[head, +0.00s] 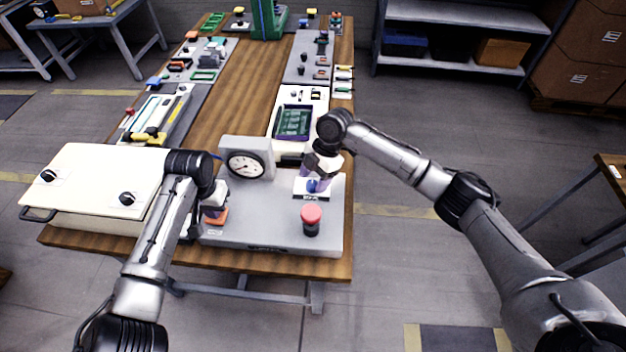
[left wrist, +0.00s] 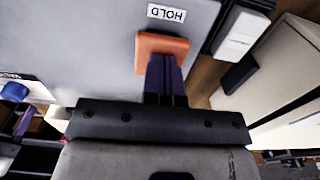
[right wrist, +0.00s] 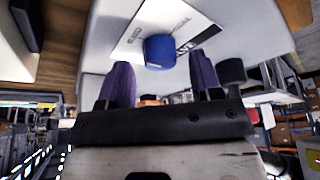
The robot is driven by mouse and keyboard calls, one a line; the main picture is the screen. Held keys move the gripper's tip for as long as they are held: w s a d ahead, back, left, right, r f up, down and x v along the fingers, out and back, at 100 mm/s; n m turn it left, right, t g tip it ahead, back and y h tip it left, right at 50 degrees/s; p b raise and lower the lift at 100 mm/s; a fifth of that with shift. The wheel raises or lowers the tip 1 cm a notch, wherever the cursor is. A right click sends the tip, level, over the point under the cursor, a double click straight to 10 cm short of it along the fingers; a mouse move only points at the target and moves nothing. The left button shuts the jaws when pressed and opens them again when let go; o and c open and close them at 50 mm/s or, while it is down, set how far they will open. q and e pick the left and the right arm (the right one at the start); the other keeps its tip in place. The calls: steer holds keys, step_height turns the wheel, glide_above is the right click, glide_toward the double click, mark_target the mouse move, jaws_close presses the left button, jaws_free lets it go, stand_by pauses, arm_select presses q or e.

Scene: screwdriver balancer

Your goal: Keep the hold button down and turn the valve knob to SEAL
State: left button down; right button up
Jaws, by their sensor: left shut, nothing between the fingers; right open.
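The orange hold button (head: 217,217) is on the grey panel's left side, beside a HOLD label (left wrist: 166,14) in the left wrist view. My left gripper (left wrist: 165,62) is shut and empty, its purple fingertips against the button (left wrist: 150,50); how far the button is pressed cannot be told. The blue valve knob (head: 312,186) sits on a white label plate (head: 324,194). My right gripper (right wrist: 161,72) is open above it, with one finger to each side of the knob (right wrist: 160,52) in the right wrist view. The fingers show gaps from the knob. The plate's lettering is partly hidden.
A round gauge (head: 246,165) stands at the back of the grey panel (head: 262,232). A red mushroom button (head: 311,215) is near its front right. A cream case (head: 95,180) lies to the left. A green circuit board (head: 293,122) is behind.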

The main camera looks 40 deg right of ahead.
arm_select(q)
steer(key=shift+f, duration=0.1)
arm_select(e)
steer(key=shift+a+f, duration=0.2)
steer(key=shift+f, duration=0.35)
steer(key=c, duration=0.9)
